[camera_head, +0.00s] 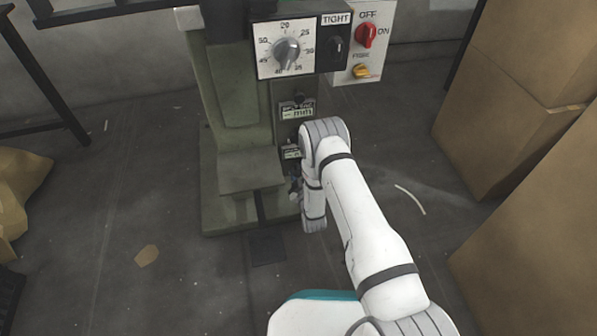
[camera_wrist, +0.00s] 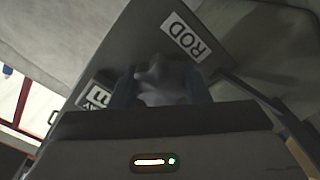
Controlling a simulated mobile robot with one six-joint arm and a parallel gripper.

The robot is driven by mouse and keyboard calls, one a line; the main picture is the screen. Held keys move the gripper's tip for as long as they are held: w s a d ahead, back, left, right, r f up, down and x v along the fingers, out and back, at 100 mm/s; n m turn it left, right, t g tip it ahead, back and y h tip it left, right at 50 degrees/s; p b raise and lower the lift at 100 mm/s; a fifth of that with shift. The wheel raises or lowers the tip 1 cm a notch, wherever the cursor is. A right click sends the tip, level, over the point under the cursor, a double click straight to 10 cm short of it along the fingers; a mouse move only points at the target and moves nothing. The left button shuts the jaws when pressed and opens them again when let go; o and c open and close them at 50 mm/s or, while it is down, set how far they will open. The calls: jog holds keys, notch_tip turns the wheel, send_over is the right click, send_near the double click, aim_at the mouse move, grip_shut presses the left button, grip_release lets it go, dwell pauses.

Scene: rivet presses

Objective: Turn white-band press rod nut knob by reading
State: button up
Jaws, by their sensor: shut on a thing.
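The green press (camera_head: 225,110) stands ahead of me in the head view; I cannot make out a white band on it. In the wrist view a grey lobed knob (camera_wrist: 160,82) sits on a dark panel beside a ROD label (camera_wrist: 187,37). My gripper (camera_wrist: 160,92) is shut on this knob, with a finger on each side; the dark gripper body hides its lower part. In the head view my white arm reaches to the press's lower front and the held knob cannot be made out. Two small readouts (camera_head: 297,111) (camera_head: 291,152) show there, too small to read surely.
Above are a numbered dial (camera_head: 287,52) with a grey knob, a black TIGHT knob (camera_head: 335,47), a red OFF/ON switch (camera_head: 366,36) and a yellow button (camera_head: 361,71). Cardboard boxes (camera_head: 515,90) stand at right, a tan sack (camera_head: 20,185) at left. Floor between is mostly clear.

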jog(key=m, duration=0.4)
jog(key=shift+m, duration=0.3)
jog(key=m, duration=0.3)
jog(key=shift+m, duration=0.3)
jog(key=m, duration=0.4)
jog(key=shift+m, duration=0.3)
jog(key=m, duration=0.3)
jog(key=shift+m, duration=0.3)
jog(key=m, duration=1.2)
jog(key=shift+m+p, duration=0.3)
jog(key=shift+m, duration=1.8)
